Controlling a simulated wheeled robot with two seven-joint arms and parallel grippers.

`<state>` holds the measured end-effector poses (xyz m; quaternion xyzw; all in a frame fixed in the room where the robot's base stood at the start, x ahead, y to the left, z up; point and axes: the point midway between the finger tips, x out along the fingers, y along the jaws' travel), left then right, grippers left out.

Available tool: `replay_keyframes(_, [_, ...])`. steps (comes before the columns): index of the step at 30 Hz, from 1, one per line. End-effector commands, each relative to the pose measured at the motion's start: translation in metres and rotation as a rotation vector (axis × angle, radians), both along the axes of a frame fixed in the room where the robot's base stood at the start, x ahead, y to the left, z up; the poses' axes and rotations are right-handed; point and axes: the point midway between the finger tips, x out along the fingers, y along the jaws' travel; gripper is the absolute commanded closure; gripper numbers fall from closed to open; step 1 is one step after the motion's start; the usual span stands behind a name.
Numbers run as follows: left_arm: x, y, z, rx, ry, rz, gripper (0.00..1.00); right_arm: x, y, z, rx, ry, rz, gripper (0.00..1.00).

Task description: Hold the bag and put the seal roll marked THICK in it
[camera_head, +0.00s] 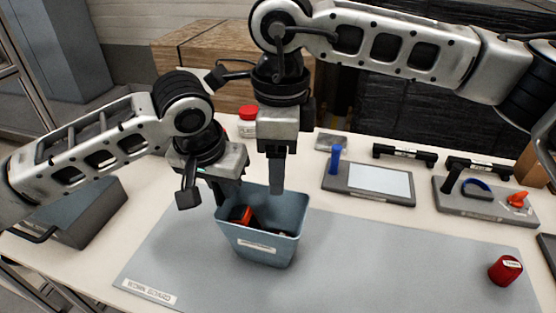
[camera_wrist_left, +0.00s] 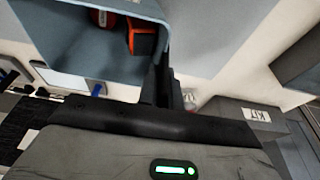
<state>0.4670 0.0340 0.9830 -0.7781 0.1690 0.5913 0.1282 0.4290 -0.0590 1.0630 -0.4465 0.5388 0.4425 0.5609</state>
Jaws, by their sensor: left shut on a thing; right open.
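The bag is a blue-grey open-topped container (camera_head: 262,250) standing upright on the grey mat. My left gripper (camera_head: 222,194) is shut on its left rim; the left wrist view shows the fingers (camera_wrist_left: 163,88) against its wall (camera_wrist_left: 95,62). Inside lie a red-orange and black thing (camera_wrist_left: 143,40) and a red thing with a pale label (camera_wrist_left: 100,18), both partly hidden. My right gripper (camera_head: 276,190) is open, pointing down over the bag's opening, with nothing visible in it. A red roll (camera_head: 504,271) with a white label stands at the mat's right; its lettering is unreadable.
The grey mat (camera_head: 380,265) is clear between bag and red roll. Behind it are a tray with a pale panel (camera_head: 370,184), a grey fixture (camera_head: 485,203) with blue and orange parts, and black handles (camera_head: 405,155). A grey box (camera_head: 90,215) stands left; a red-topped item (camera_head: 248,113) behind.

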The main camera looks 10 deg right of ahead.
Motion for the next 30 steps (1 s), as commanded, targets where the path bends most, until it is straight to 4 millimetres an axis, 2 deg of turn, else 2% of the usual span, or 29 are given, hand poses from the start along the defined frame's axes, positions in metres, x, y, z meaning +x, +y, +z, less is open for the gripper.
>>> replay_keyframes(2, [0.000, 0.000, 0.000, 0.000, -0.001, 0.000, 1.00, 0.000, 0.000, 0.000, 0.000, -0.001, -0.002, 0.37])
replay_keyframes(5, [0.000, 0.000, 0.000, 0.000, 0.000, 0.000, 0.74, 0.001, -0.001, 0.000, 0.000, -0.001, -0.003, 0.37])
replay_keyframes(6, [0.000, 0.000, 0.000, 0.000, 0.000, 0.000, 0.68, 0.001, -0.001, 0.000, 0.000, -0.001, -0.003, 0.37])
replay_keyframes(16, [-0.001, 0.001, 0.005, 0.000, -0.001, 0.000, 0.68, 0.001, -0.001, 0.000, -0.001, -0.001, -0.004, 0.37])
replay_keyframes(24, [-0.011, 0.005, 0.045, -0.001, -0.004, -0.001, 0.68, 0.001, -0.001, 0.000, -0.001, -0.001, -0.004, 0.37])
replay_keyframes(30, [-0.017, 0.008, 0.069, -0.001, -0.002, 0.000, 0.68, 0.001, -0.001, 0.000, -0.001, -0.001, -0.004, 0.37])
